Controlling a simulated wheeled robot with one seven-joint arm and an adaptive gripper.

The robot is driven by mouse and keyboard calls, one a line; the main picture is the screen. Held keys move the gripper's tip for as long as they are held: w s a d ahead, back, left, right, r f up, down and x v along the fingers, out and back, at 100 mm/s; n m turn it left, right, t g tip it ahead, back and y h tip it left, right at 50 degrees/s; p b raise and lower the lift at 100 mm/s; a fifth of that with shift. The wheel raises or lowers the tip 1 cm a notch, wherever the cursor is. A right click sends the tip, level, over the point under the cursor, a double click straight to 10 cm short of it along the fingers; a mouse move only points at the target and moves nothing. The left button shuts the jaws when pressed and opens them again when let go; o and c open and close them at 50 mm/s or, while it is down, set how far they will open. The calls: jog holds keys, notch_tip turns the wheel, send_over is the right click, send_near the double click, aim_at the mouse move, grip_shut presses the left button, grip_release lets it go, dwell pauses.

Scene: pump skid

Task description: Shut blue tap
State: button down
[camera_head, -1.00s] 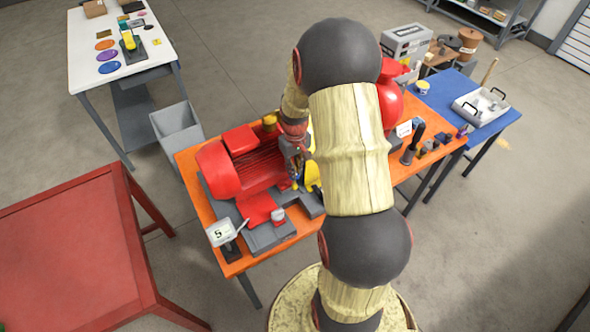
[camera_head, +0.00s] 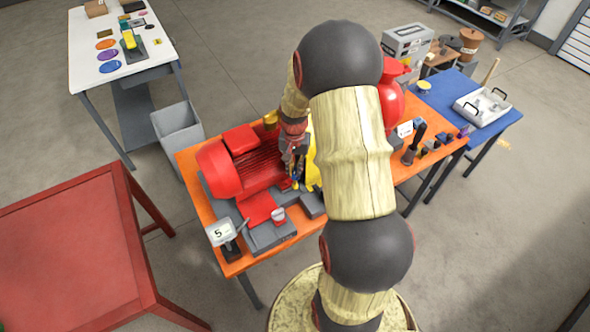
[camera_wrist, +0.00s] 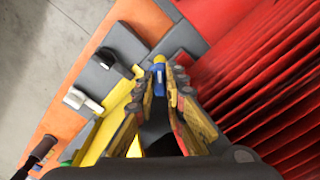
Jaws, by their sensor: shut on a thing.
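The blue tap (camera_wrist: 159,75) shows in the wrist view as a small blue piece between my fingertips, with a yellow piece just beyond it. My gripper (camera_wrist: 160,84) is shut on the blue tap, one finger on each side. In the head view my gripper (camera_head: 294,172) points down beside the red ribbed motor (camera_head: 262,170), and a bit of blue shows at its tips. My arm hides much of the skid's middle there. The tap's pipe and the exact angle of its handle are mostly hidden.
The motor's red fins stand close to the right of my fingers in the wrist view. A yellow part (camera_wrist: 106,132) lies close on the left. A grey base with a small white-handled fitting (camera_wrist: 84,101) is further left. A sign marked 5 (camera_head: 220,232) stands at the orange table's front left.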

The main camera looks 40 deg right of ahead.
aim_at(294, 171)
jog(key=m, duration=0.4)
jog(key=shift+w+m, duration=0.1)
jog(key=shift+m, duration=0.2)
jog(key=shift+w+m, duration=0.1)
jog(key=shift+m, duration=2.1)
jog(key=c, duration=1.9)
grip_release()
jog(key=shift+o, duration=0.3)
jog(key=shift+r, duration=0.15)
jog(key=shift+r, duration=3.9)
